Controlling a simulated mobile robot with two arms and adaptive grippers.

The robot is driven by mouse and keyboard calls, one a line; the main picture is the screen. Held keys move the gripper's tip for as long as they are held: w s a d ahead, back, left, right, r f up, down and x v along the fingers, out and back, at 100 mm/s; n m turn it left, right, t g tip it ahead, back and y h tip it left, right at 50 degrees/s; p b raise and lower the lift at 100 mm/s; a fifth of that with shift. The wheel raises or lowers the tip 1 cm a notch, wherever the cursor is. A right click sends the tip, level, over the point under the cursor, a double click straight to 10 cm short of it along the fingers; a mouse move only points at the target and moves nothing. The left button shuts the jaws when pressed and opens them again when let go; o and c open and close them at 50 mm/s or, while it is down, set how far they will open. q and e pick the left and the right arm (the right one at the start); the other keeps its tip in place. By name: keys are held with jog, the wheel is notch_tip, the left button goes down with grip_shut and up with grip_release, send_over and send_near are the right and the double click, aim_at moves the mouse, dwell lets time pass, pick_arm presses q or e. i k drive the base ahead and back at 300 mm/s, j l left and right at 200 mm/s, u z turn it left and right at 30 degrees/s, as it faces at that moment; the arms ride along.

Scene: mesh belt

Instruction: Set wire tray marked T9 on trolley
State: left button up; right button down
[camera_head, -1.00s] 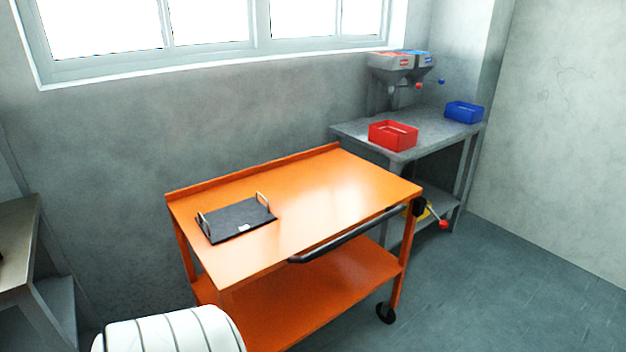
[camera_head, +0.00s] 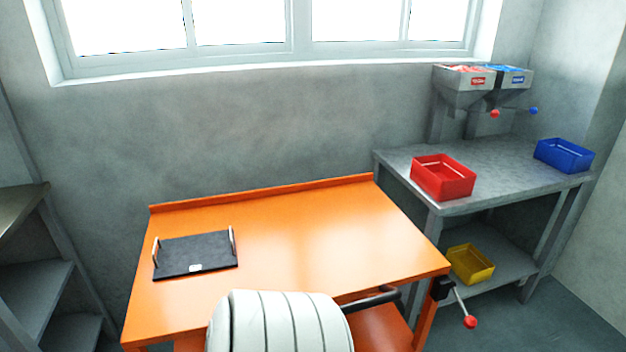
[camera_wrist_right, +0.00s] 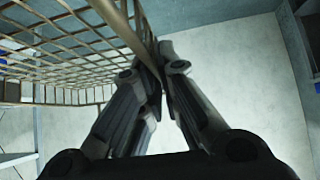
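The orange trolley (camera_head: 300,235) stands in front of me in the head view, with a bare top apart from a black tray on its left. In the right wrist view, a tan wire tray (camera_wrist_right: 75,62) fills the upper left. My right gripper (camera_wrist_right: 160,72) is shut on the wire tray's edge, with its fingers meeting at the rim. No T9 mark can be read on the part of the wire tray that shows. Neither gripper nor the wire tray shows in the head view, and my left gripper is out of sight.
A black tray (camera_head: 195,254) with two upright handles lies on the trolley's left. The trolley's middle and right are clear. A grey bench (camera_head: 480,168) at right carries a red bin (camera_head: 442,178) and a blue bin (camera_head: 564,156); a yellow bin (camera_head: 470,264) sits below. Shelves stand at left.

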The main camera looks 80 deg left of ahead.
aim_at(327, 230)
jog(key=i+u, duration=0.2)
jog(key=u, duration=0.2)
jog(key=i+u, duration=0.15)
jog(key=u, duration=0.2)
jog(key=i+l+u, duration=0.15)
jog(key=u, duration=0.25)
